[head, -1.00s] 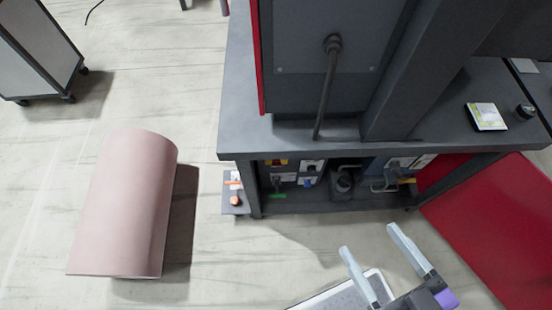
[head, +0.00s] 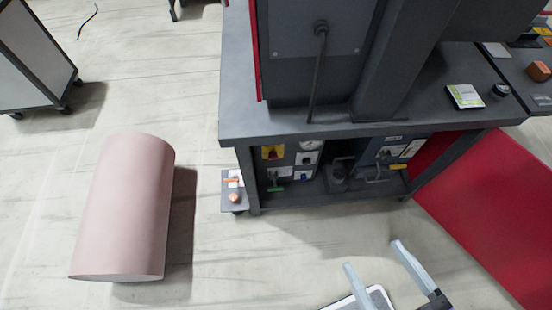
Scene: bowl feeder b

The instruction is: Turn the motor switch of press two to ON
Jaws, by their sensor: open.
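The press (head: 325,40) stands on a dark table, with its control panels under the tabletop. The left panel has a yellow plate (head: 272,152) with a dark knob, and white plates (head: 308,159) with small dark knobs. A panel further right has more white plates (head: 411,149). The labels are too small to read, so I cannot tell which knob is the motor switch or how it is set. My gripper (head: 374,257) is open and empty at the bottom right, in front of the table and apart from the panels.
A small side shelf (head: 235,205) with an orange knob juts out by the left table leg. A red panel or mat (head: 485,210) lies at right. The floor before the table is mostly clear.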

